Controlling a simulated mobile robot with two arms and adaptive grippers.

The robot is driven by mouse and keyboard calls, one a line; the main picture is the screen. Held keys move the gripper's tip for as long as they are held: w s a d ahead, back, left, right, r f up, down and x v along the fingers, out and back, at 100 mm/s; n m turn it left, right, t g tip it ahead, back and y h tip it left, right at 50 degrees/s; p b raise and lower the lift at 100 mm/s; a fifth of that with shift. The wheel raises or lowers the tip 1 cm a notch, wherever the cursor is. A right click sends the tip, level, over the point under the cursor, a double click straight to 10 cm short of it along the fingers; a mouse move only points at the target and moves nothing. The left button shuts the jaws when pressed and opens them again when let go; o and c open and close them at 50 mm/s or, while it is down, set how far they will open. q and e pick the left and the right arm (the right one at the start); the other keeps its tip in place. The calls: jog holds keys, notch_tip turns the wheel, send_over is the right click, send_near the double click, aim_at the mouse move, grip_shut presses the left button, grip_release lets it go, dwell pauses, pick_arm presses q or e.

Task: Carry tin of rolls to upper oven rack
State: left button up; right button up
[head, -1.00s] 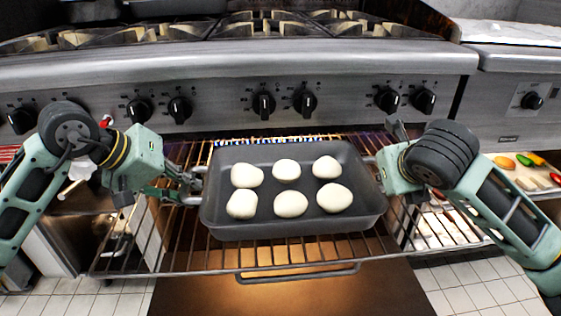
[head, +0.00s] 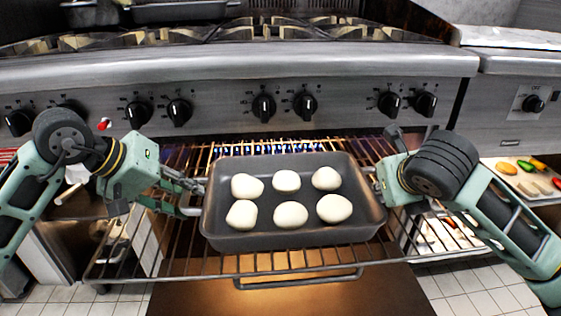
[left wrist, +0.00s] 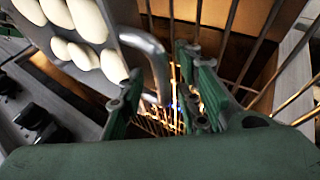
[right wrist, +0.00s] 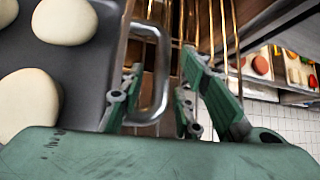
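A dark grey tin (head: 292,238) with several pale dough rolls (head: 290,215) sits on the pulled-out oven rack (head: 200,262). Its left handle (head: 190,211) shows at my left gripper (head: 184,197). In the left wrist view the handle (left wrist: 152,50) lies between the spread fingers of this gripper (left wrist: 165,95). My right gripper (head: 378,182) is at the tin's right handle. In the right wrist view the handle (right wrist: 161,75) is between the spread fingers of the right gripper (right wrist: 160,95). Both grippers are open. The tin's underside is hidden.
The stove front with black knobs (head: 264,106) stands above and behind the rack. Burner grates (head: 280,27) are on top. A tray with vegetables (head: 525,175) is at the right. The open oven door (head: 290,300) lies below the rack.

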jog(key=shift+r, duration=0.1)
pick_arm(q)
jog(key=v, duration=1.1)
pick_arm(e)
jog(key=v, duration=1.1)
jog(key=shift+s+r, duration=0.2)
jog(key=shift+s, duration=0.2)
pick_arm(q)
jog(key=shift+s, duration=0.1)
